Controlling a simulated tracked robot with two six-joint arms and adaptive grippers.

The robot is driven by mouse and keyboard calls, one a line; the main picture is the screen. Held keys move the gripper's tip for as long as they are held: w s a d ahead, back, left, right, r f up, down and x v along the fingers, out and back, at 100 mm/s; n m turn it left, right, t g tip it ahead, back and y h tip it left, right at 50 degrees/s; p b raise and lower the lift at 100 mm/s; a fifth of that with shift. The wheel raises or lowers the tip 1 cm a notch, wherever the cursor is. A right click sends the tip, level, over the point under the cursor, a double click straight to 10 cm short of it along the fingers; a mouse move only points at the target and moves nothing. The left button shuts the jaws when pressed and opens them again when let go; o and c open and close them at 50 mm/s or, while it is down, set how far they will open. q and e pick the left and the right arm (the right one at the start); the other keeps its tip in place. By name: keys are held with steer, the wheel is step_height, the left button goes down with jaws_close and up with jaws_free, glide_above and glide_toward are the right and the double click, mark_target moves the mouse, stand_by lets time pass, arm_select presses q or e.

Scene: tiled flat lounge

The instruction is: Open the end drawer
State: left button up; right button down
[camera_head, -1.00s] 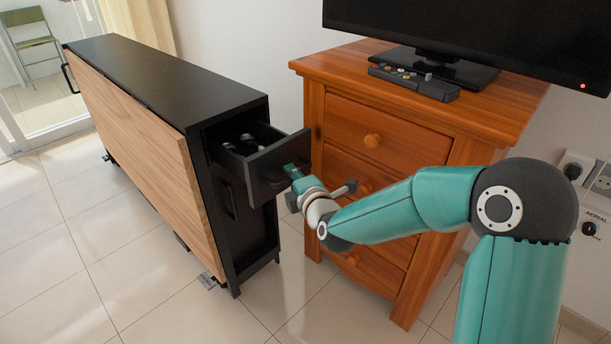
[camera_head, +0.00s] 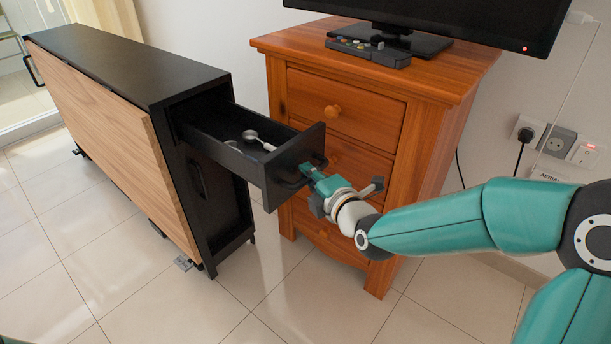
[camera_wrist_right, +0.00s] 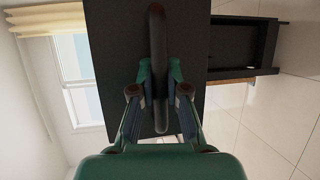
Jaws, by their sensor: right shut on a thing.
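The black end drawer (camera_head: 235,157) stands well out of the near end of the black cabinet (camera_head: 134,62) with wood-look side panels. A metal spoon-like utensil (camera_head: 257,138) lies inside it. My right gripper (camera_head: 309,172) is at the drawer front, shut on its dark handle (camera_head: 290,184). In the right wrist view, the two fingers (camera_wrist_right: 159,92) close around the bar handle (camera_wrist_right: 158,60) in front of the dark drawer front (camera_wrist_right: 108,45). My left gripper does not show.
An orange-brown wooden chest (camera_head: 372,125) with knobbed drawers stands close to the right of the drawer. It bears a television (camera_head: 450,22) and a grey device (camera_head: 368,52) with coloured buttons. Tiled floor (camera_head: 60,230) lies clear in front of the cabinet.

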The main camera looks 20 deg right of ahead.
steer(key=shift+a+f, duration=0.15)
steer(key=shift+f, duration=0.1)
steer(key=c, duration=1.2)
jaws_free()
steer(key=shift+o, duration=0.2)
steer(key=shift+r, duration=0.1)
steer(key=v, duration=0.7)
steer(key=shift+s, duration=0.25)
